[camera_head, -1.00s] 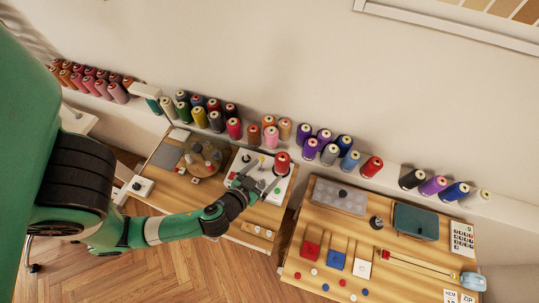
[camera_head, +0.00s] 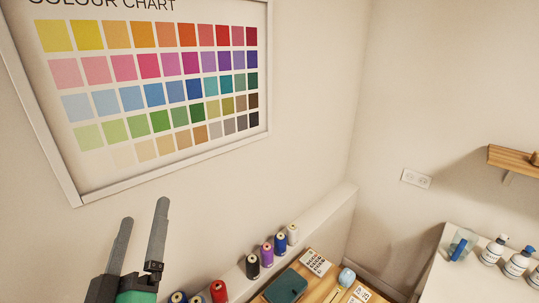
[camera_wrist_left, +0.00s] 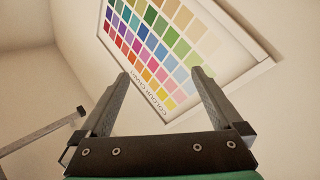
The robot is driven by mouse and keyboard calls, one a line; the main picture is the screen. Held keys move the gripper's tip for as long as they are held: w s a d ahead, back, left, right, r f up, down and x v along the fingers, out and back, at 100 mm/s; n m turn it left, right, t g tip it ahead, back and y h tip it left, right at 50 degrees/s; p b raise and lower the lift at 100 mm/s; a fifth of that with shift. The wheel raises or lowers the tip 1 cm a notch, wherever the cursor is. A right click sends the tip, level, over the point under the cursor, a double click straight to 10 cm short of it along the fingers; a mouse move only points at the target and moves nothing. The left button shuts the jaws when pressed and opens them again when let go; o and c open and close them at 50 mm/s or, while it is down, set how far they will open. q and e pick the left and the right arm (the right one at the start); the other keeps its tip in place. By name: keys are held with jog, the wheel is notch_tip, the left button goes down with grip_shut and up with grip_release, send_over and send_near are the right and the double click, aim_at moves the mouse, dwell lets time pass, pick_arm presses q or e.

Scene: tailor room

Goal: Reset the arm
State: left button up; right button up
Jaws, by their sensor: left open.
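My left gripper (camera_head: 143,232) is raised in front of the wall at the lower left of the head view. Its two grey fingers point up and stand apart, with nothing between them. The left wrist view shows the same open, empty fingers (camera_wrist_left: 163,90), with the wall and colour chart beyond them. My right gripper is not in view.
A framed colour chart (camera_head: 150,85) hangs on the wall. Below, several thread spools (camera_head: 267,254) stand on a ledge. A wooden table (camera_head: 318,291) holds a dark green box (camera_head: 286,286). A white counter (camera_head: 465,272) with bottles (camera_head: 493,250) stands at right.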

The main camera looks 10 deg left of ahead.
pick_arm(q)
jog(key=s+d+r+m+t+h, duration=0.2)
jog(key=s+d+r+m+h, duration=0.15)
jog(key=r, duration=0.35)
jog(key=s+d+r+m+t+h, duration=0.2)
jog(key=r+m+t+h, duration=0.1)
jog(key=r+m, duration=0.3)
jog(key=s+d+r+m+t+h, duration=0.2)
jog(key=s+d+r+m+h, duration=0.15)
jog(key=r, duration=0.45)
notch_tip(320, 180, up, 14)
jog(key=w+n+p, duration=0.1)
jog(key=p, duration=1.4)
jog(key=shift+a+f, duration=0.15)
jog(key=shift+a, duration=0.1)
notch_tip(320, 180, down, 43)
jog(key=b, duration=4.3)
